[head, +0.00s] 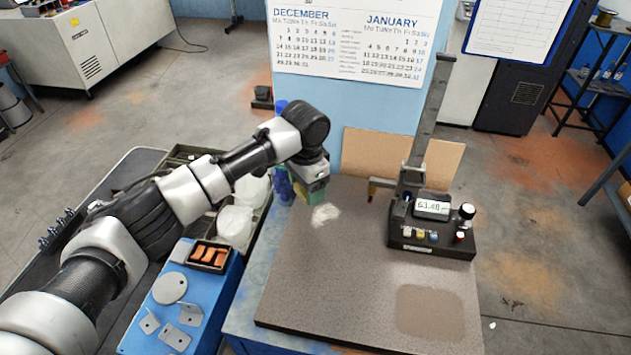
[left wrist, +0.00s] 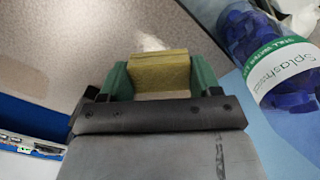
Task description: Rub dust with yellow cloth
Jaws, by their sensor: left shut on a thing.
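My left gripper (head: 313,188) is shut on the yellow cloth (left wrist: 160,72), a folded block held between its green fingers in the left wrist view. In the head view the gripper is at the far left corner of the speckled granite plate (head: 330,280), and the cloth is mostly hidden by the fingers. A pale patch of dust (head: 325,214) lies on the plate just below and right of the gripper. I cannot tell whether the cloth touches the plate. My right gripper is not in view.
A black height gauge (head: 430,238) with a tall post stands on the plate's right side. A darker rectangle (head: 430,310) marks the plate's front right. A bottle with blue contents (left wrist: 270,60) is close beside the gripper. A blue tray (head: 180,310) holds metal parts at left.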

